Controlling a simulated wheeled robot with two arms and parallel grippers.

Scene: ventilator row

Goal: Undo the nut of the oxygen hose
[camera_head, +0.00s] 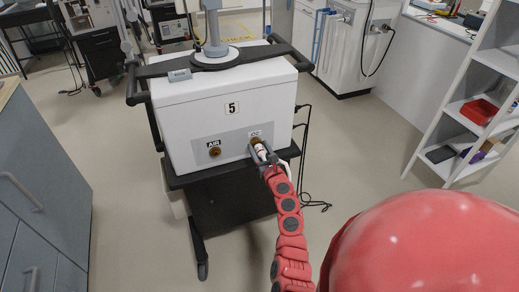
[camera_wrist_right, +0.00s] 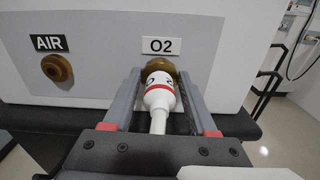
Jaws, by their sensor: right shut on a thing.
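The white ventilator (camera_head: 190,122), marked 5, stands on a dark cart. Its O2 port is at the lower right of its face, under the O2 label (camera_wrist_right: 171,46). The brass nut of the oxygen hose (camera_wrist_right: 160,66) is at this port. The fingertips partly hide the nut. My left gripper is not in view.
The brass AIR port (camera_wrist_right: 57,68) is left of the O2 port, with no hose on it. The cart's dark shelf (camera_head: 215,174) is just below. Grey cabinets (camera_head: 45,190) stand left, a white shelf rack (camera_head: 450,105) right. Black cables hang at the cart's right side.

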